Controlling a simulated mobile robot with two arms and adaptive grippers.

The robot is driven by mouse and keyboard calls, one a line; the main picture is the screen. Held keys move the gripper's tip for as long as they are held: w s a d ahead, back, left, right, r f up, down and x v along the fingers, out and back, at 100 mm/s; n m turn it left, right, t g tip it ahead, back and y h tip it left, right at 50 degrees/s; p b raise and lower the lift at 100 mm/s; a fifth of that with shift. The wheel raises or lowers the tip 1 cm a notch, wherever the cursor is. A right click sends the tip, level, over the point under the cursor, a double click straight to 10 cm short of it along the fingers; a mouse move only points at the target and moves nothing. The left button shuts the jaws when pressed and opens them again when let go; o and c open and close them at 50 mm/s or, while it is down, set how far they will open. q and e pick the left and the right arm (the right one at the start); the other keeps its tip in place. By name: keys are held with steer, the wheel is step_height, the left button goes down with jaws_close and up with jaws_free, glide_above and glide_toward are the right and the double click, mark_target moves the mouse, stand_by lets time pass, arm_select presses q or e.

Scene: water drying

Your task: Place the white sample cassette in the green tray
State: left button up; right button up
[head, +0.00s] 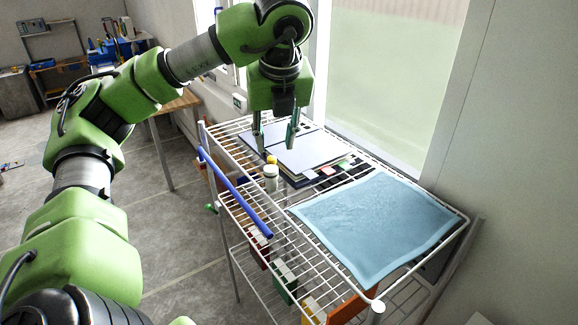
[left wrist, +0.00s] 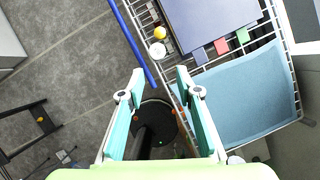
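My left gripper (head: 276,138) is open above the white wire shelf, near an open notebook; nothing shows between its fingers. In the left wrist view its two teal fingers (left wrist: 160,74) stand apart and empty. Below the top shelf, seen through the wires, are a green container (head: 285,290), a red one (head: 258,256) and a yellow one (head: 313,312), with white pieces at their tops. I cannot tell which piece is the white sample cassette, or whether the green container is the green tray. My right gripper is not in view.
On the top wire shelf (head: 285,229) lie a light blue cloth (head: 375,222), a notebook (head: 305,152) with coloured tabs, a white-capped jar (head: 271,172) and a yellow-capped item (head: 271,159). A blue rod (head: 235,192) runs along its left edge. A window and wall stand behind.

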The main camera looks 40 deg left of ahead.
mark_target(270, 170)
arm_select(q)
steer(key=b+x, duration=0.1)
steer(key=x, duration=0.2)
steer(key=b+x, duration=0.2)
steer(key=x, duration=0.2)
steer(key=shift+s+a+f, duration=0.1)
steer(key=shift+s+f, duration=0.1)
steer(key=shift+f, duration=0.1)
steer(key=shift+w+a+f, duration=0.1)
steer(key=shift+a+f, duration=0.1)
steer(key=shift+f, duration=0.15)
steer(key=shift+a+f, duration=0.2)
steer(key=shift+f, duration=0.15)
steer(key=p+x, duration=0.2)
steer(key=x, duration=0.1)
steer(key=shift+w+a+f, duration=0.15)
steer(key=shift+a, duration=0.05)
steer(key=shift+a+f, duration=0.1)
steer(key=shift+f, duration=0.25)
steer(key=shift+w+f, duration=0.1)
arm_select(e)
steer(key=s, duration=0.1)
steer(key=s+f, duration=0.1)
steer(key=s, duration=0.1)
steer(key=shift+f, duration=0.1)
arm_select(q)
steer(key=c, duration=0.8)
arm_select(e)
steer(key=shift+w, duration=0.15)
